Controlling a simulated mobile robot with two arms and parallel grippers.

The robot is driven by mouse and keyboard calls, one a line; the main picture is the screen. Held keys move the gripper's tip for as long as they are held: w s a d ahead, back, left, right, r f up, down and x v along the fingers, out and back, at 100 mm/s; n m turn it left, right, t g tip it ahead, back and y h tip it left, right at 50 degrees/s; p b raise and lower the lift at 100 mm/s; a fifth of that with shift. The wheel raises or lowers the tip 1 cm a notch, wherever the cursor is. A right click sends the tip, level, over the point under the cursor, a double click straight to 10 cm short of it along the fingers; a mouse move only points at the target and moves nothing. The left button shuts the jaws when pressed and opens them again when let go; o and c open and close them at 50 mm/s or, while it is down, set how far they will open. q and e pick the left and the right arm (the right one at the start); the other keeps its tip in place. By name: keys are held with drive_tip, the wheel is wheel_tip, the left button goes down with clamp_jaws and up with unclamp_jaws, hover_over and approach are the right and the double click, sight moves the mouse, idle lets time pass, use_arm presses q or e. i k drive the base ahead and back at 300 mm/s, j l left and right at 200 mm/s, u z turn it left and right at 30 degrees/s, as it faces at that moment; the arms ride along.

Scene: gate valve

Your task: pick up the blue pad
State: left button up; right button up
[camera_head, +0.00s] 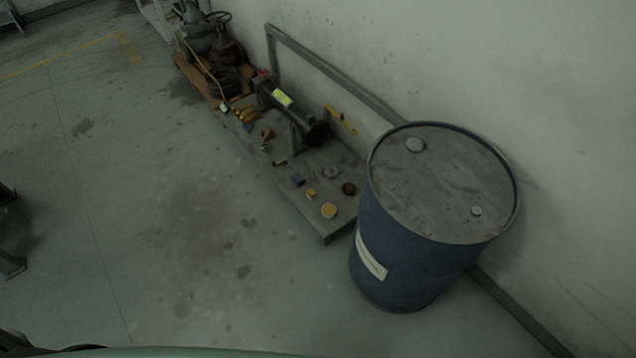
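A small dark blue block-like item (298,180), which looks like the blue pad, lies on a low grey platform (318,219) left of the blue drum. It is small and dim, so its exact shape is hard to tell. Nothing covers it and nothing is touching it that I can see. Neither of my grippers can be made out in the head view.
A large blue drum (407,250) stands right of the platform. Yellow discs (329,210), a dark red round piece (348,188) and a black pipe piece (293,113) are on the platform. Valves (222,50) stand behind. The floor (190,230) in front is clear.

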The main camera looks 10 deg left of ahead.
sight(297, 178)
drive_tip(key=i+j+z, duration=0.1)
drive_tip(key=z, duration=0.3)
drive_tip(key=j+z, duration=0.1)
drive_tip(key=z, duration=0.25)
drive_tip(key=i+j+z, duration=0.1)
drive_tip(key=z, duration=0.3)
drive_tip(key=i+j+z, duration=0.1)
drive_tip(key=j+z, duration=0.35)
drive_tip(key=j, duration=0.7)
drive_tip(key=k+j+z, duration=0.1)
drive_tip(key=j+z, duration=0.35)
drive_tip(key=j, duration=0.65)
